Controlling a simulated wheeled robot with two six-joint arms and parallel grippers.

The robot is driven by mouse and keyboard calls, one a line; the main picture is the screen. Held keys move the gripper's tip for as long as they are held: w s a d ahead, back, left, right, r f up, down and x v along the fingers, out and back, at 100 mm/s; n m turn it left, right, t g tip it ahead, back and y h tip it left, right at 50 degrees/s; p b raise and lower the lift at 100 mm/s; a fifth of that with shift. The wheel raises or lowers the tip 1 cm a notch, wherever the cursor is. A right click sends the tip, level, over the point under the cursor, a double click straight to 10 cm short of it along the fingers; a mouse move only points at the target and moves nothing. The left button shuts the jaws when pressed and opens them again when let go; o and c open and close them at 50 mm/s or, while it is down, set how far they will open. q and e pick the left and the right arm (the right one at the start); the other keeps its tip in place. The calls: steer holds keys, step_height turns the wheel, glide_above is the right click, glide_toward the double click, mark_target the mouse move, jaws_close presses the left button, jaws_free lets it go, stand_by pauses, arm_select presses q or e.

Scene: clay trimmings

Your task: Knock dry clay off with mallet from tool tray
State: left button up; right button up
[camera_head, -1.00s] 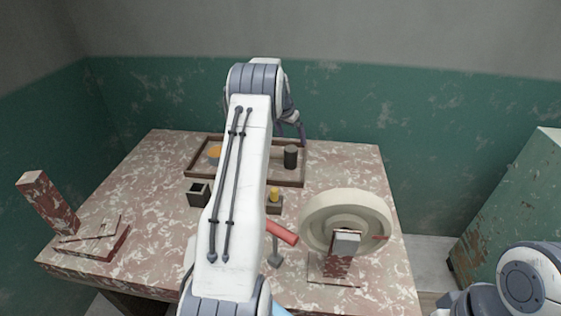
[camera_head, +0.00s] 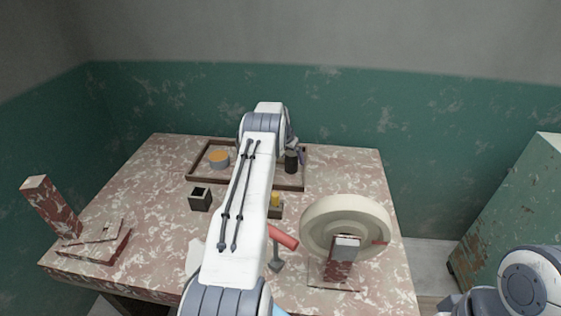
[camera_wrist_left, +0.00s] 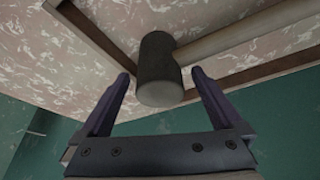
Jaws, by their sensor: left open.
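The mallet (camera_wrist_left: 158,75) has a dark cylindrical head and a pale handle that runs off to the upper right in the left wrist view. In the head view its dark head (camera_head: 291,162) stands in the right part of the brown wooden tool tray (camera_head: 284,187); my left arm hides the handle. My left gripper (camera_wrist_left: 160,76) is open, with its purple fingers on either side of the mallet head and visible gaps between. In the head view my left gripper (camera_head: 298,153) is partly hidden behind its wrist. Only part of my right arm shows, at the bottom right; its gripper is out of frame.
A round orange-topped item (camera_head: 219,159) sits in the tray's left part. A cream wheel (camera_head: 345,228) on a stand, a red-handled tool (camera_head: 283,237), a small dark box (camera_head: 200,199) and a yellow-topped piece (camera_head: 275,198) are nearer. A brick-coloured stand (camera_head: 52,208) is at left.

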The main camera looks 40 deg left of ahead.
arm_select(q)
steer(key=c, duration=1.4)
steer(key=shift+r, duration=0.1)
jaws_close()
steer(key=shift+r, duration=0.1)
